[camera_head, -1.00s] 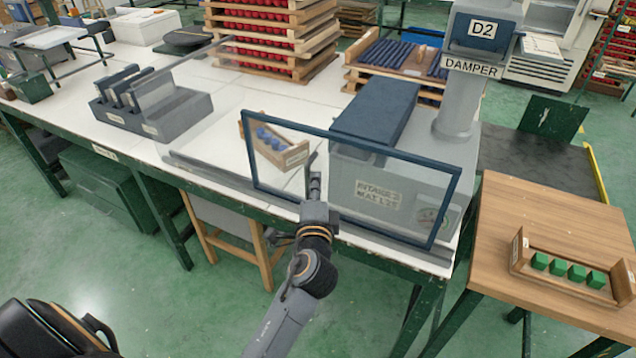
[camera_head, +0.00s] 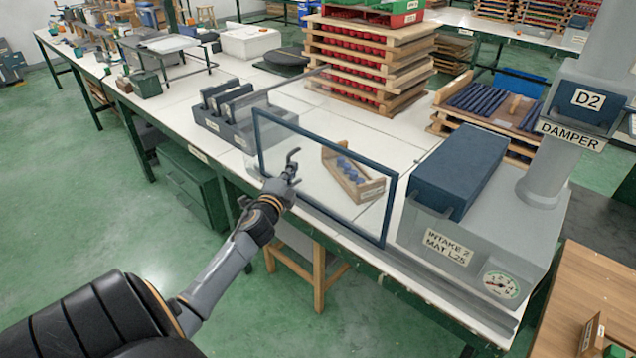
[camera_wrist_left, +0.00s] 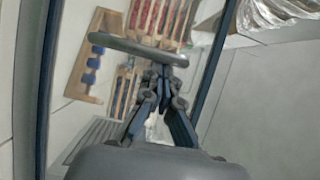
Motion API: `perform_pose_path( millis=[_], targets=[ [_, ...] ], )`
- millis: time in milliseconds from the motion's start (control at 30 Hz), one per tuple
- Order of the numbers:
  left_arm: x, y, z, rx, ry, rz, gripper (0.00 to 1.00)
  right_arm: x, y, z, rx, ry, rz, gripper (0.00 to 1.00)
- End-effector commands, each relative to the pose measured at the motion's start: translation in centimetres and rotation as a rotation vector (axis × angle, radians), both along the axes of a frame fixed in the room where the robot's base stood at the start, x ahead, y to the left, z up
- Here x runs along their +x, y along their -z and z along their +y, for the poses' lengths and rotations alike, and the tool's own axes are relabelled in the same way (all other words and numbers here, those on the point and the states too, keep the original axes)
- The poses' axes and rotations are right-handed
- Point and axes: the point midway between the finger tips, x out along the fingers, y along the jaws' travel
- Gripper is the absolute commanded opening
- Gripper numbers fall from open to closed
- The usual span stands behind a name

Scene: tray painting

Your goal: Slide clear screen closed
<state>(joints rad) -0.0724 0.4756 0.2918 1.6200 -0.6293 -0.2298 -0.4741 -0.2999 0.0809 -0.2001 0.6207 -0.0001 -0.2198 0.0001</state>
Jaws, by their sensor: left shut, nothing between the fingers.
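The clear screen (camera_head: 388,212) is a see-through panel in a dark blue frame, upright at the table's front edge. It stands left of the grey intake box (camera_head: 440,247), in front of a wooden tray (camera_head: 372,191) of blue pieces. My left gripper (camera_head: 291,165) is shut and empty, in front of the screen's left part. In the left wrist view its fingers (camera_wrist_left: 163,75) show between the two dark side bars of the screen frame (camera_wrist_left: 212,80). I cannot tell if they touch the panel. My right gripper is not in view.
A grey rail (camera_head: 470,302) runs along the table's front edge. A dark slotted rack (camera_head: 222,127) stands behind and left of the screen. Stacked wooden trays of red pieces (camera_head: 365,62) stand at the back. A wooden table (camera_head: 590,285) is at the right.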

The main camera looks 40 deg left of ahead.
Motion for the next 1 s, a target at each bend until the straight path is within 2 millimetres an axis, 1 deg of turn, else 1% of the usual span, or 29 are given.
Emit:
perform_pose_path(
  millis=[33, 100, 200, 300, 500, 1000],
  targets=[
    [-0.1, 0.2, 1.4, 0.002, -0.007, 0.004, 0.00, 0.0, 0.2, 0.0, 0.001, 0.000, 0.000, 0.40],
    [-0.1, 0.2, 2.8, 0.001, -0.006, 0.004, 0.00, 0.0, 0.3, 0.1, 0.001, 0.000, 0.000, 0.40],
    [-0.1, 0.1, 4.3, 0.000, -0.005, 0.002, 0.00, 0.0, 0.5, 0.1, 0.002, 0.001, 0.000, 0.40],
    [0.0, 0.1, 5.3, 0.000, -0.004, 0.002, 0.00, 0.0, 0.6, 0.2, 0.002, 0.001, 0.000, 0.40],
    [-0.1, 0.2, 6.1, -0.001, -0.005, 0.003, 0.00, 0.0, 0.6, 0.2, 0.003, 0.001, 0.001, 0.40],
    [0.0, 0.0, 6.3, 0.000, -0.008, 0.002, 0.00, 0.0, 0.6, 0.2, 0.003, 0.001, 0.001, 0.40]
  ],
)
